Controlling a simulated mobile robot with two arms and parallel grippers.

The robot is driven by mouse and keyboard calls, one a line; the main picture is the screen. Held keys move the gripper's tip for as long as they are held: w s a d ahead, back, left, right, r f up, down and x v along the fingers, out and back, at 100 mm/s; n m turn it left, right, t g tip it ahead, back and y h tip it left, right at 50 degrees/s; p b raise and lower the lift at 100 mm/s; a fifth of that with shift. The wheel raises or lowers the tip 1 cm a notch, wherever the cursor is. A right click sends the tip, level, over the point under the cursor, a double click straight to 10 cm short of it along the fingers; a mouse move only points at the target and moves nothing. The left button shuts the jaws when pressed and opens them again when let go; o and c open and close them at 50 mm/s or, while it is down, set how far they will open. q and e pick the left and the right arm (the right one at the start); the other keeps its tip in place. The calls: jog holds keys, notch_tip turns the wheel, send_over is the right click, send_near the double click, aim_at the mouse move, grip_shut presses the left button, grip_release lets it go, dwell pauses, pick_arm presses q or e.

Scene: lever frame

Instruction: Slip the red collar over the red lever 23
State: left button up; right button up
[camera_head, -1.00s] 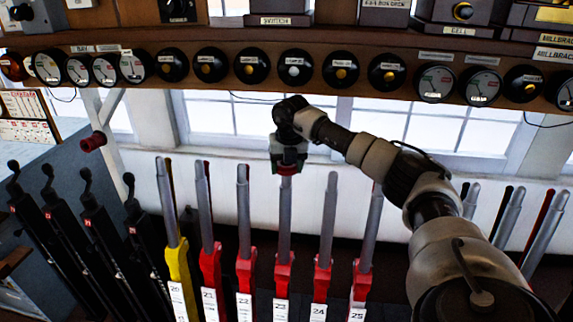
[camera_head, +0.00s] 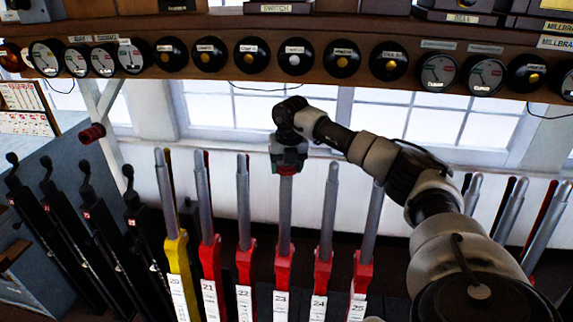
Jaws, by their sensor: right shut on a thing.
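The red lever 23 (camera_head: 285,215) stands upright in the middle of the row, with a grey shaft, a red lower part and a white number plate. My right gripper (camera_head: 288,165) is shut on the red collar (camera_head: 287,170) at the upper end of this lever. Only a thin red edge of the collar shows below the fingers, in line with the grey shaft. The gripper hides the lever's tip, so I cannot tell whether the collar is around the shaft or in front of it. My left gripper is not in view.
Red levers 22 (camera_head: 243,205) and 24 (camera_head: 328,215) stand close on either side. A yellow lever (camera_head: 177,262) and black levers stand further left. A shelf with round instruments (camera_head: 296,57) runs above. A dark red cylinder (camera_head: 92,134) sticks out from a white post at left.

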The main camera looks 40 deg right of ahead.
jog(key=o, duration=1)
jog(key=shift+o, duration=0.2)
jog(key=shift+s+r+p, duration=0.2)
jog(key=shift+r+p, duration=0.95)
jog(key=shift+r, duration=0.45)
jog(key=shift+s+a+r+p, duration=0.15)
jog(key=shift+r+p, duration=0.6)
jog(key=shift+r, duration=0.85)
jog(key=shift+s+r, duration=0.1)
jog(key=shift+r, duration=0.1)
jog(key=shift+s+r, duration=0.2)
jog(key=shift+r, duration=0.9)
